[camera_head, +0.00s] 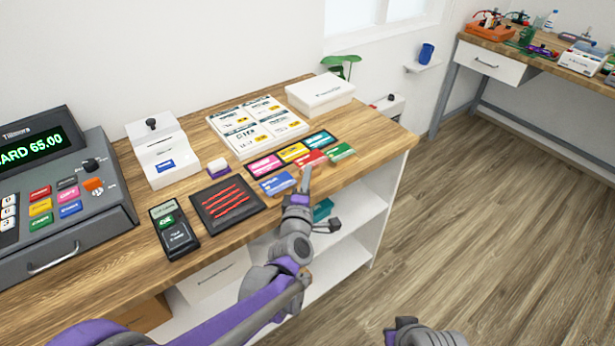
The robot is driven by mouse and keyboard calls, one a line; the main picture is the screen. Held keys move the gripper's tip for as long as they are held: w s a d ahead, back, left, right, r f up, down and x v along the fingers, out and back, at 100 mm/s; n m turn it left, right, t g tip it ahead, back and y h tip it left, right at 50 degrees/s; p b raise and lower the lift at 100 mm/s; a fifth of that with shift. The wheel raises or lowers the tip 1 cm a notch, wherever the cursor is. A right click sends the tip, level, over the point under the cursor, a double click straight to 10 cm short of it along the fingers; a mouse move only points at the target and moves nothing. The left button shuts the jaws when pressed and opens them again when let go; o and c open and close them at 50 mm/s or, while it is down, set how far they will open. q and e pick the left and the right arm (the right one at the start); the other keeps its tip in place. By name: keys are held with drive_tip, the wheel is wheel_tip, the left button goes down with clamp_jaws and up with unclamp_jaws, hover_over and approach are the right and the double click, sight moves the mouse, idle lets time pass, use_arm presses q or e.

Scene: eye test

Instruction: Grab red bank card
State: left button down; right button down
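The red bank card (310,158) lies on the wooden counter in the front row of cards, between a blue card (278,183) and a green card (341,151). My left gripper (306,178) reaches in from below, with its narrow tip at the near edge of the red card. The tip overlaps the card's edge in the picture; I cannot tell whether it touches. The finger gap is too small to see.
Pink (265,166), yellow (293,152) and teal (320,140) cards lie just behind. A black tray (212,217) with red strips, a card terminal (174,231) and a cash register (62,190) stand left. A price board (257,123) and white box (320,92) are behind.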

use_arm(q)
drive_tip(key=s+a+r+p, duration=0.2)
drive_tip(key=s+r, duration=0.3)
drive_tip(key=s, duration=0.9)
drive_tip(key=shift+p, duration=0.75)
